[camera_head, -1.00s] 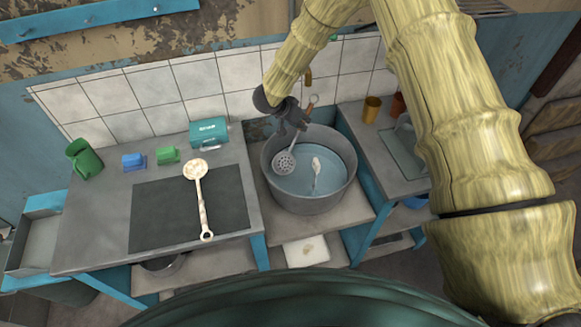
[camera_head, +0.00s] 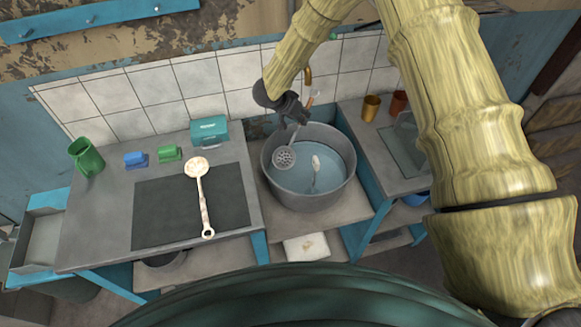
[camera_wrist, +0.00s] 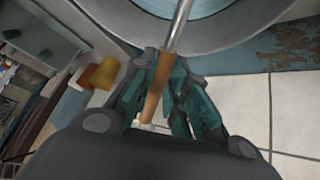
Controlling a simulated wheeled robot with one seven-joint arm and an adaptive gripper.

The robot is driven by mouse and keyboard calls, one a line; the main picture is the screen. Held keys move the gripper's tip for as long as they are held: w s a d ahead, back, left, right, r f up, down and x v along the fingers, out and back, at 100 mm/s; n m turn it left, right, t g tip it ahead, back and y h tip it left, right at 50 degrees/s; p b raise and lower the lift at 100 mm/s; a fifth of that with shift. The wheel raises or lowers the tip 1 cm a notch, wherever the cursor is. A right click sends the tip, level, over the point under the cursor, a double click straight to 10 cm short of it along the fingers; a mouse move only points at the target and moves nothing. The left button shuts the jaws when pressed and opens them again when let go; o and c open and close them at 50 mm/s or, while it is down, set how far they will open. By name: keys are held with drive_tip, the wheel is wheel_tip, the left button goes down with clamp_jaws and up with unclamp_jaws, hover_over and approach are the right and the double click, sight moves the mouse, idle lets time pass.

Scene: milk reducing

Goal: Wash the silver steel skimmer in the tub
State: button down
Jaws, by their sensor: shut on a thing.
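The silver steel skimmer (camera_head: 285,157) has a round perforated head that hangs low inside the grey tub (camera_head: 284,196), near its left wall. The tub holds bluish water. A pale spoon-like thing (camera_head: 316,163) also shows in the tub, in its middle. My gripper (camera_head: 291,112) is above the tub's back rim. In the wrist view my gripper (camera_wrist: 168,82) is shut around the skimmer's brown handle (camera_wrist: 155,98), and the metal shaft runs up over the tub. Whether the skimmer head touches the water is unclear. The skimmer's head is out of the wrist view.
A speckled pale skimmer (camera_head: 202,196) lies on the dark mat (camera_head: 155,213) on the left table. A teal box (camera_head: 208,133), blue and green blocks and a green pitcher (camera_head: 86,157) stand behind. Brass (camera_head: 371,107) and brown cups are right of the tub.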

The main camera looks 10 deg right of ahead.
drive_tip(key=shift+r, duration=0.1)
idle(0.3)
drive_tip(key=shift+s+r+p, duration=0.4)
drive_tip(key=shift+p, duration=0.05)
drive_tip(key=s+r+p, duration=0.3)
drive_tip(key=s, duration=0.2)
